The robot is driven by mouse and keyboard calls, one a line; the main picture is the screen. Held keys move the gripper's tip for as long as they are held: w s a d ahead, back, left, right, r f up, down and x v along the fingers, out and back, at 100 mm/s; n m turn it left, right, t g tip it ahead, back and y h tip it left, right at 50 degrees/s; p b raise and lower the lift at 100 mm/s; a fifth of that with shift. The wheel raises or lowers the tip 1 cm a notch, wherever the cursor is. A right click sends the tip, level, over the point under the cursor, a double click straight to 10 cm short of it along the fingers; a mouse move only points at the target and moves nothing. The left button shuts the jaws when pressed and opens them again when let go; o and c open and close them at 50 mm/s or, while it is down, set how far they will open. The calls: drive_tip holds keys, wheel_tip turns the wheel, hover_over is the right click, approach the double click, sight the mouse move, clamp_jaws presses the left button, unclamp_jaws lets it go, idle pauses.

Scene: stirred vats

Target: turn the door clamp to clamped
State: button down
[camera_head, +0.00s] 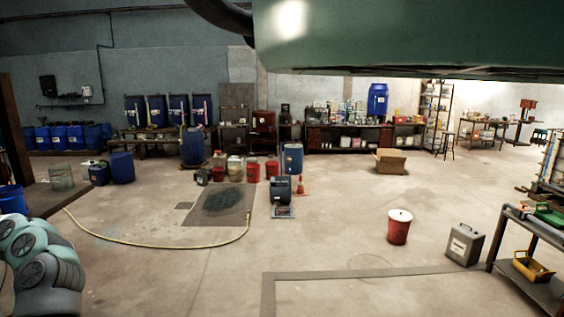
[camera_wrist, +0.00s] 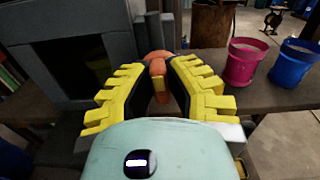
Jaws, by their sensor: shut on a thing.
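In the wrist view, my gripper (camera_wrist: 158,70) has its yellow ridged fingers around a slim orange handle (camera_wrist: 158,67), which appears to be the door clamp. The handle points toward me and has a rounded orange head at its far end. My gripper is shut on it, and the fingers hide part of its sides. The handle is beside a grey box-like housing (camera_wrist: 112,50) with a dark opening on the left. I cannot tell from this angle how the clamp is set. Neither the clamp nor my gripper shows in the head view.
In the wrist view, a pink bucket (camera_wrist: 242,64) and a blue bucket (camera_wrist: 291,64) stand on the dark bench to the right. In the head view, a red bucket (camera_head: 399,230) and grey canister (camera_head: 464,245) stand on open floor; a yellow hose (camera_head: 150,243) lies left.

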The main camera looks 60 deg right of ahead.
drive_tip(key=n+b, duration=0.3)
drive_tip(key=n, duration=0.1)
drive_tip(key=shift+f+b, duration=0.25)
drive_tip(key=shift+b, duration=0.15)
drive_tip(key=n+b, duration=0.4)
drive_tip(key=b, duration=0.1)
drive_tip(key=shift+s+a+f+n, duration=0.1)
drive_tip(key=shift+f+n, duration=0.05)
drive_tip(key=shift+n, duration=0.15)
drive_tip(key=n+b, duration=0.4)
drive_tip(key=b, duration=0.2)
drive_tip(key=shift+f, duration=0.1)
drive_tip(key=n+b, duration=0.4)
drive_tip(key=shift+a, duration=0.1)
drive_tip(key=shift+r+n, duration=0.2)
drive_tip(key=shift+n, duration=0.1)
drive_tip(key=c, duration=1)
unclamp_jaws()
drive_tip(key=shift+o, duration=0.2)
drive_tip(key=shift+s+r, duration=0.1)
